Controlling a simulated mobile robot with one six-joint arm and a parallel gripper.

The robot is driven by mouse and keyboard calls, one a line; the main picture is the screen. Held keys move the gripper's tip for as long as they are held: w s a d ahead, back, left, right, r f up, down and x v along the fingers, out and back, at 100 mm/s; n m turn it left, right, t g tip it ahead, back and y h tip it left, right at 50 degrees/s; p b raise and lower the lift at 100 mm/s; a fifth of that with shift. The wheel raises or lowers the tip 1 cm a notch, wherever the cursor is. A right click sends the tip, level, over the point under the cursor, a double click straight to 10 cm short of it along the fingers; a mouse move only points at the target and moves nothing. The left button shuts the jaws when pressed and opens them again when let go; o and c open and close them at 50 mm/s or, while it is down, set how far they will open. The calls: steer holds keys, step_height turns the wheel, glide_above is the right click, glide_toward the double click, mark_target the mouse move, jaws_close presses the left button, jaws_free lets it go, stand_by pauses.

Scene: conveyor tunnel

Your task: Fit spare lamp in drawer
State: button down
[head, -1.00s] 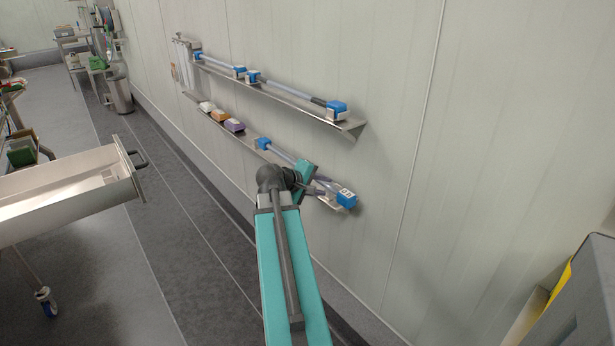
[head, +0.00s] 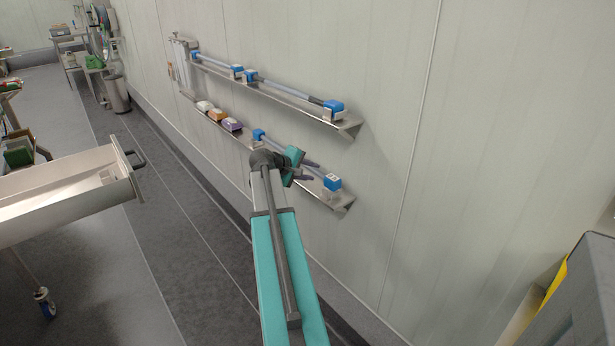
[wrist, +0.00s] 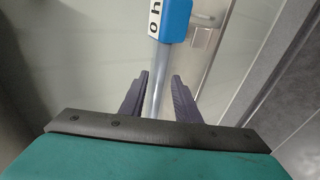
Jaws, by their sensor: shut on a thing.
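A lamp tube with blue end caps (head: 332,182) is at the lower wall shelf (head: 342,207). Its far cap (head: 258,135) shows behind my wrist. My gripper (head: 312,170) is shut on the tube near its middle. In the wrist view the pale tube (wrist: 161,85) runs between the two dark fingers (wrist: 160,90), with a blue cap bearing black letters (wrist: 175,20) beyond them. A steel drawer (head: 126,172) stands open at the left, with a dark handle on its front. Its inside is only partly visible.
The upper shelf (head: 348,125) carries more blue-capped lamps (head: 290,88). White, orange and purple packs (head: 231,124) sit on the lower shelf. A grey bin with yellow (head: 580,290) stands at the front right. The floor (head: 180,240) between drawer and shelves is clear.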

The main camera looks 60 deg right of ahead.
steer(key=shift+w+d, duration=0.9)
steer(key=shift+w, duration=0.2)
steer(key=shift+f, duration=0.15)
steer(key=shift+s+f, duration=0.1)
steer(key=shift+f, duration=1.65)
steer(key=c, duration=1.6)
jaws_free()
steer(key=shift+a+r, duration=0.1)
steer(key=shift+a, duration=0.05)
steer(key=v, duration=1.2)
